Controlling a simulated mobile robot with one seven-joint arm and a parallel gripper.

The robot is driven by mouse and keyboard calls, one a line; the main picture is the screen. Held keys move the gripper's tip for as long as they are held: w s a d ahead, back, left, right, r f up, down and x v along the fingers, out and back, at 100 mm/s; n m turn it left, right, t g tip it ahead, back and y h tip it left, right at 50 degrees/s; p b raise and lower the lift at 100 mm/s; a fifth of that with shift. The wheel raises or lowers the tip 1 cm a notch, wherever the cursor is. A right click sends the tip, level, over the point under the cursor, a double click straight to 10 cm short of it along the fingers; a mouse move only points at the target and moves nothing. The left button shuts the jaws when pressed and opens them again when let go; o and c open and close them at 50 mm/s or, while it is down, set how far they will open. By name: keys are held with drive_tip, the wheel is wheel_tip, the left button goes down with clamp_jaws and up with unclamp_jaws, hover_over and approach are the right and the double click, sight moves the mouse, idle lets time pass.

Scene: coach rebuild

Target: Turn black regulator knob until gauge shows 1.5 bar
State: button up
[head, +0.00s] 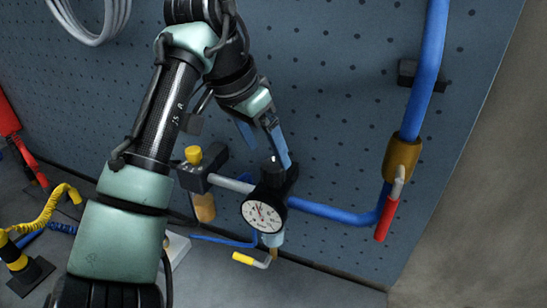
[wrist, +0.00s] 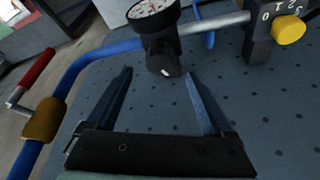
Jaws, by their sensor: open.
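The black regulator knob (head: 271,164) sits on top of the regulator, above the round white-faced gauge (head: 263,216). In the wrist view the knob (wrist: 163,62) has a small white mark on its end, and the gauge (wrist: 150,8) is cut by the top edge. The gauge has a thin needle, but its reading is too small to tell. My gripper (head: 270,157) is open and empty, its blue fingers pointing at the knob. In the wrist view my gripper (wrist: 158,71) has one fingertip to each side of the knob, with visible gaps; contact does not show.
A yellow knob (head: 194,155) on a black block with a numbered scale stands left of the regulator, above an amber bowl (head: 204,208). A blue pipe (head: 428,60) with a red-handled valve (head: 387,215) is at the right. A yellow-handled valve (head: 250,260) is below.

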sight(273, 163)
drive_tip(key=p+x, duration=0.1)
drive_tip(key=x, duration=0.4)
drive_tip(key=shift+w+d+f, duration=0.1)
drive_tip(key=shift+f, duration=0.25)
drive_tip(key=c, duration=1.4)
drive_tip(key=shift+o, duration=0.2)
drive_tip(key=shift+n+p, duration=0.3)
